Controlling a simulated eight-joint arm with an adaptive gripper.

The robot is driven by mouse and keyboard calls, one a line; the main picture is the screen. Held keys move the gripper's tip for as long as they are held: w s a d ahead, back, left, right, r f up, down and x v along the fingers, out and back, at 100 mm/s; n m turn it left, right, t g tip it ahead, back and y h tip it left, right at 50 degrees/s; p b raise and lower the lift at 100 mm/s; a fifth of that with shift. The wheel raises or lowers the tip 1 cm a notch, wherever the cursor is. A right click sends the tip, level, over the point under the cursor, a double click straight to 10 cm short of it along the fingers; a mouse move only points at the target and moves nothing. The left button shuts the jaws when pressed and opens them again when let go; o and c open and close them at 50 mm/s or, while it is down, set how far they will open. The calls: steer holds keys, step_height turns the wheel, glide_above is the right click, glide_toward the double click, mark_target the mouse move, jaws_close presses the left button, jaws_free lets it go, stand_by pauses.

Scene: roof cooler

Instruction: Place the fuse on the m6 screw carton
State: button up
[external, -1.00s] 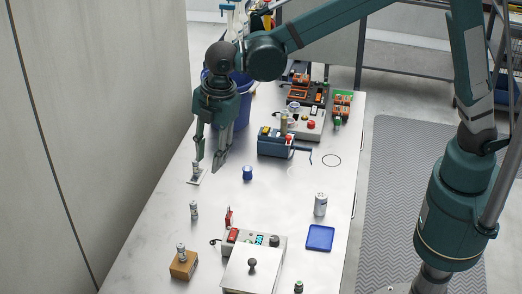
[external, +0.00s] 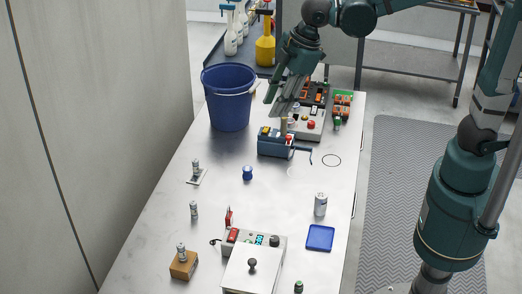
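A small brown carton (external: 184,267) stands at the front left of the table, with a small grey cylinder (external: 181,251) upright on top of it. A similar grey cylinder (external: 194,210) stands on the bare table behind it. Another (external: 196,167) stands on a white card (external: 201,179) farther back. They look like fuses; I cannot read labels to tell them apart. My gripper (external: 272,108) is raised over the back of the table, above and behind the blue vise-like device, far from the carton. Its two fingers are apart with nothing visible between them.
A blue bucket (external: 229,100) stands left of my gripper. Below it are a blue device with a handle (external: 276,142) and a control box (external: 311,124). A white-lidded machine (external: 252,268) stands right of the carton, near a blue tray (external: 320,238). The mid-table is mostly clear.

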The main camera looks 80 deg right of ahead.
steer(key=s+d+f+m+t, duration=0.1)
steer(key=s+d+f+m, duration=0.1)
steer(key=s+d+m, duration=0.2)
steer(key=s+d+f+m+t, duration=0.2)
steer(key=s+d, duration=0.8)
steer(key=s, duration=0.8)
steer(key=f+m, duration=0.1)
steer(key=m, duration=0.1)
steer(key=shift+s+m+h, duration=0.3)
steer(key=shift+m+h, duration=0.1)
